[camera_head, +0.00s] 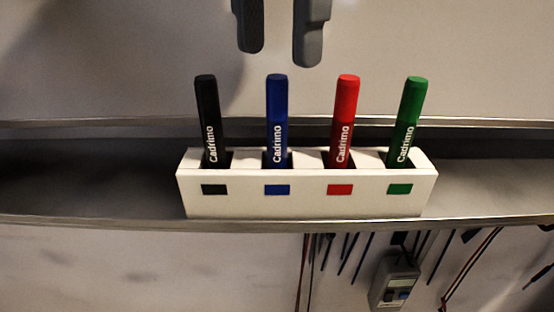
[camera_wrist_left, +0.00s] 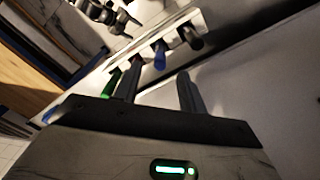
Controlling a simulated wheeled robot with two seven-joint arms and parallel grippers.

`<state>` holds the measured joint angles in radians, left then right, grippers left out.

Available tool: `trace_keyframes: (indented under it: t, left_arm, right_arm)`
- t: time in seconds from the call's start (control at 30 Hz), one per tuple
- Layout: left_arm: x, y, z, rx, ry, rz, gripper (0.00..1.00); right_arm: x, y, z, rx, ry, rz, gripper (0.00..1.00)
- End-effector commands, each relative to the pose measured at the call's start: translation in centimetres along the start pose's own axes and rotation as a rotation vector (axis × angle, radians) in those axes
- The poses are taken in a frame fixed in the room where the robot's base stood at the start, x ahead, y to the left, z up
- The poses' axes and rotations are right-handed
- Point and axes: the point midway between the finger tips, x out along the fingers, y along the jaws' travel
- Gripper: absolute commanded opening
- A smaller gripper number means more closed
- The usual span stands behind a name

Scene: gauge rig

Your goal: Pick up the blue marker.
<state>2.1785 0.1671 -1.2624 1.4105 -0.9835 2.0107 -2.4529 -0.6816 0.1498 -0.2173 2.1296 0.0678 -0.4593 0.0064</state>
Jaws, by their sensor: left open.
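The blue marker (camera_head: 277,118) stands upright in the second slot from the left of a white holder (camera_head: 305,203) in the head view, above a blue square label. The blue marker also shows in the left wrist view (camera_wrist_left: 160,55), beyond the gap between the fingers. My left gripper (camera_head: 279,55) is open and empty. In the head view its two fingers come down from the top edge, above the blue marker's top in the picture and apart from it. My right gripper is not clearly seen in either view.
A black marker (camera_head: 208,115) stands left of the blue one. A red marker (camera_head: 343,115) and a green marker (camera_head: 408,115) stand to its right. The holder sits on a metal ledge (camera_head: 90,180). Below are dark leads and a grey meter (camera_head: 394,283).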

Motion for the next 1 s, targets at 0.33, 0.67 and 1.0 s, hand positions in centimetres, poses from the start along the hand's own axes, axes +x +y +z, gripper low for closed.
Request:
trace_keyframes:
  t: [0.33,0.67,1.0]
  left_arm:
    - [3.7,0.0,0.0,0.001,0.000,0.002,0.41]
    - [6.5,0.0,0.0,-0.002,0.002,0.001,0.41]
    - [6.4,0.0,0.0,-0.001,0.002,0.001,0.00]
  right_arm:
    - [0.7,-0.3,0.3,0.034,0.025,-0.009,0.65]
    - [0.6,-0.4,0.2,0.048,0.032,-0.016,0.65]
    - [0.5,-0.4,0.1,0.047,0.035,-0.014,0.65]
